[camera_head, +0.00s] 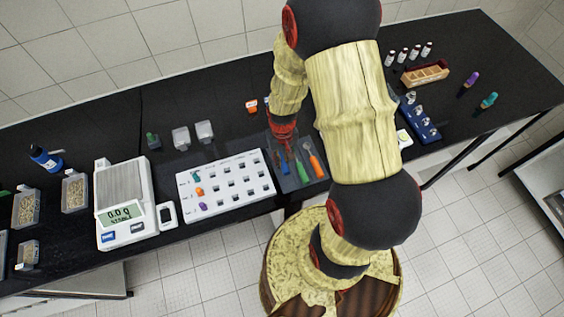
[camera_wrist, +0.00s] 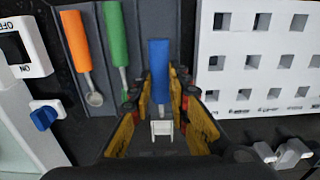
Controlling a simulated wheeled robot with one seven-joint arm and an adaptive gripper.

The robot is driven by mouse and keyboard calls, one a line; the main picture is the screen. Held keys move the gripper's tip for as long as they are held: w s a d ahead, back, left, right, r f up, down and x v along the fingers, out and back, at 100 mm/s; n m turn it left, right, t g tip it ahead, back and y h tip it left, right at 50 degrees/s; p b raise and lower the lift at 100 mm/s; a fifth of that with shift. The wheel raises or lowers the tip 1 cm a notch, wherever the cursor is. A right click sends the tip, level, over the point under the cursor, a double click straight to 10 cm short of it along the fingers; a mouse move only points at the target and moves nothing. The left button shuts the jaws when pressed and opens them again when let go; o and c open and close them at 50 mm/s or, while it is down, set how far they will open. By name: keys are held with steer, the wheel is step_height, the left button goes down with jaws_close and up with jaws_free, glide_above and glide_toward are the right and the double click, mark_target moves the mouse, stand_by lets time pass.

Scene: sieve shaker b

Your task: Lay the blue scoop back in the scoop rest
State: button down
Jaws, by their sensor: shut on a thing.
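My gripper (camera_wrist: 158,97) is shut on the blue scoop (camera_wrist: 159,62), with a finger on each side of it. In the wrist view its blue handle points up over the grey scoop rest (camera_wrist: 143,28), and a pale square end shows between the fingers. The rest also holds an orange scoop (camera_wrist: 76,40) and a green scoop (camera_wrist: 115,35), lying side by side to the left of the blue one. I cannot tell whether the blue scoop touches the rest. In the head view my gripper (camera_head: 283,130) is at the back edge of the rest (camera_head: 291,184).
A white rack with square holes (camera_head: 228,187) stands close beside the rest. A balance (camera_head: 124,198) stands farther left. A blue rack (camera_head: 420,122) and a wooden box (camera_head: 425,74) stand to the right. My arm hides part of the bench.

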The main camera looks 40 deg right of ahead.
steer(key=shift+f, duration=1.45)
steer(key=shift+f, duration=0.1)
steer(key=c, duration=1.7)
jaws_free()
step_height(320, 180, up, 13)
step_height(320, 180, up, 16)
steer(key=f+n+t, duration=0.1)
steer(key=t, duration=0.2)
glide_above(282, 161)
steer(key=a, duration=0.5)
steer(key=s+a+r+t, duration=0.1)
steer(key=s+a+r, duration=0.1)
steer(key=s+r, duration=0.1)
steer(key=s+a+r+n, duration=0.1)
steer(key=s+a+r, duration=0.1)
steer(key=r, duration=0.3)
steer(key=s+a+r+n+t, duration=0.1)
steer(key=s+a+r, duration=0.1)
steer(key=r, duration=0.3)
steer(key=shift+s+r+t+p, duration=0.1)
steer(key=shift+s+t+p, duration=0.25)
steer(key=shift+s, duration=0.55)
